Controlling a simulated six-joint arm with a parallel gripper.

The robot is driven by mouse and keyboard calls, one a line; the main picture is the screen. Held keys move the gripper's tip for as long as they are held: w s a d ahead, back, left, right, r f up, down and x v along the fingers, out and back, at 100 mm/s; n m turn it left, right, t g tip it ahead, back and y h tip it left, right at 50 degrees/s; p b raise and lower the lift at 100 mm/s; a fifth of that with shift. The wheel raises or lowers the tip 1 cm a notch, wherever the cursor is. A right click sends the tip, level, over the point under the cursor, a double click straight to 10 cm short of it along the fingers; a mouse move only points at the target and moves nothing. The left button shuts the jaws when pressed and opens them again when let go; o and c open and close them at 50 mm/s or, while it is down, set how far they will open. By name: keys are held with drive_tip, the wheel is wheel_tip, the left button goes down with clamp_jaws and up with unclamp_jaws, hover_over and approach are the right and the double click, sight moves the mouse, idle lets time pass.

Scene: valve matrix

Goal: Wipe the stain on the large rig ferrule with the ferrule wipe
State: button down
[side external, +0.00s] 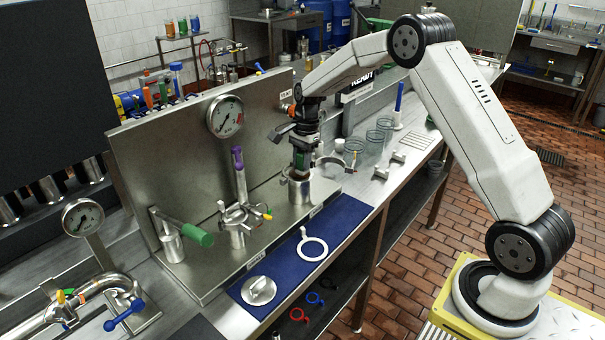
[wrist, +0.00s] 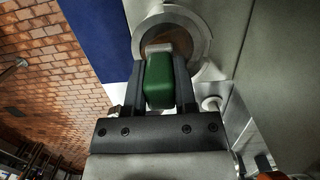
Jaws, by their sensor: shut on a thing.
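My gripper (side external: 302,172) points down over the rig and is shut on the ferrule wipe. The wipe has a green handle (wrist: 159,82) between my two fingers and a pale pad at its far end. The large rig ferrule (wrist: 203,32) is a round metal rim around a brown face. It also shows in the side view as an upright metal cylinder (side external: 312,190) right below my gripper. The wipe's pad is over the brown face; I cannot tell whether they touch. The brown patch (wrist: 178,37) may be the stain; the wipe partly covers it.
A steel panel with a gauge (side external: 225,116) stands behind the rig. A smaller fitting with a purple handle (side external: 239,172) and a green-handled valve (side external: 197,234) stand left. A white ring (side external: 312,239) and a metal disc (side external: 259,291) lie on the blue mat (side external: 345,211). Glass dishes (side external: 375,138) stand right.

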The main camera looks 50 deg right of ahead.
drive_tip(key=shift+s, duration=1.35)
drive_tip(key=shift+a, duration=0.1)
drive_tip(key=shift+a+f, duration=0.1)
drive_tip(key=shift+a, duration=0.35)
drive_tip(key=shift+w, duration=0.1)
drive_tip(key=shift+w+f, duration=0.1)
drive_tip(key=shift+w, duration=1.5)
drive_tip(key=shift+w, duration=0.1)
